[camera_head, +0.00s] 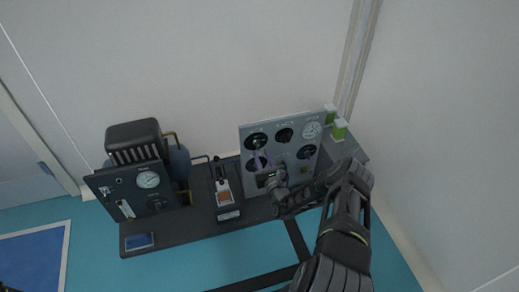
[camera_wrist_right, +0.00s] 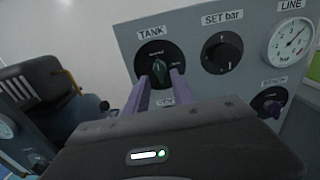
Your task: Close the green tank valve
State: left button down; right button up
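My right gripper (camera_wrist_right: 158,76) is in front of this dial. Its two purple fingers are spread, one on each side of the green knob. A gap shows between the fingers, and I cannot tell whether they touch the knob. In the head view my right gripper (camera_head: 262,158) is small and partly merged with the panel. My left gripper is out of view.
A dark gauge board (camera_head: 130,190) and a red-labelled device (camera_head: 224,197) stand to the left on the dark bench (camera_head: 180,230). Green-topped blocks (camera_head: 340,128) stand at right.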

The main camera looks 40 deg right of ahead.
jog(key=v, duration=0.3)
jog(key=shift+s+a, duration=0.15)
jog(key=shift+s, duration=0.2)
